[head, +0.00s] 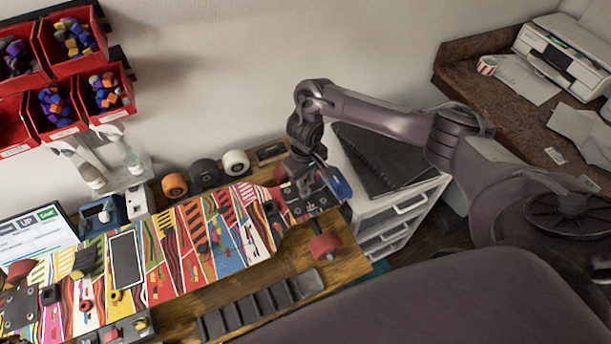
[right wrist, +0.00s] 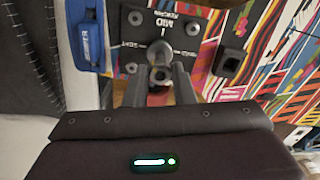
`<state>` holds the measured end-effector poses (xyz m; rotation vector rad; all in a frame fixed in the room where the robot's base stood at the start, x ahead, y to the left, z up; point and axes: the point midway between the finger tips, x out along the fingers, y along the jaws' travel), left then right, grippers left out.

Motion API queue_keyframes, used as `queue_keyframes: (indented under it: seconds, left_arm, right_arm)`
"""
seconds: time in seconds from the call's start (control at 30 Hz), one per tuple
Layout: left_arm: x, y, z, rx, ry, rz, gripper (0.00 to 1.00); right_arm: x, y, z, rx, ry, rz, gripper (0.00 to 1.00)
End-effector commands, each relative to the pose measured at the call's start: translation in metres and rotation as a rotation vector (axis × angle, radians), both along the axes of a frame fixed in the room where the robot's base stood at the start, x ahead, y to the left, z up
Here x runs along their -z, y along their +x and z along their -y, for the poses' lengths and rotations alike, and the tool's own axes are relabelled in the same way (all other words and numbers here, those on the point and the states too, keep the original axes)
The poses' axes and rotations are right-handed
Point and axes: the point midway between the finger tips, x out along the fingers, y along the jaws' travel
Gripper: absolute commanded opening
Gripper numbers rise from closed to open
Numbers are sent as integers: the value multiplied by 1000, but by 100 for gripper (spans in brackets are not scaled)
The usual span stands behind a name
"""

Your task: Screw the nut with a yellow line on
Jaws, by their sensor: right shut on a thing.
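The colourful skateboard deck (head: 190,245) lies upside down on the wooden bench, with a dark truck mount (head: 310,197) and a red wheel (head: 325,245) at its right end. My right gripper (head: 303,178) is over that mount, pointing down. In the right wrist view, my right gripper (right wrist: 160,80) is shut on a small round grey part (right wrist: 160,76) at the dark baseplate (right wrist: 190,40) marked "MID". I cannot tell if this part is the nut; no yellow line shows on it. My left gripper is out of view.
A blue item (head: 340,182) lies right beside the mount. A phone (head: 125,260), small parts and a black tool tray (head: 250,307) are on or near the deck. Loose wheels (head: 205,173) stand behind. A white drawer unit (head: 395,215) is at the right.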

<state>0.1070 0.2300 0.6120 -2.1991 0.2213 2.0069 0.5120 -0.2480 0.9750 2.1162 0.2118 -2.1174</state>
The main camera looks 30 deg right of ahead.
Motion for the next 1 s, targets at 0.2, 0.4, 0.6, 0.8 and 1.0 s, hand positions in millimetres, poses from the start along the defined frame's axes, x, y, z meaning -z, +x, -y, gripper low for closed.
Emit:
queue_keyframes:
  seconds: [0.2, 0.4, 0.6, 0.8, 1.0]
  left_arm:
    - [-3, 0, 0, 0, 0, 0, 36]
    - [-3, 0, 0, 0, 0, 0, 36]
    - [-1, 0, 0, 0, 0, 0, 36]
    - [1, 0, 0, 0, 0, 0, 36]
    - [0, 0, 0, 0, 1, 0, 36]
  right_arm:
    - [0, 0, 0, 0, 0, 0, 6]
    - [0, 0, 0, 0, 0, -1, 6]
    - [7, -1, 0, 1, 0, -2, 6]
    - [13, 0, 0, 0, -1, -1, 6]
    - [13, 0, 0, 0, -1, -1, 6]
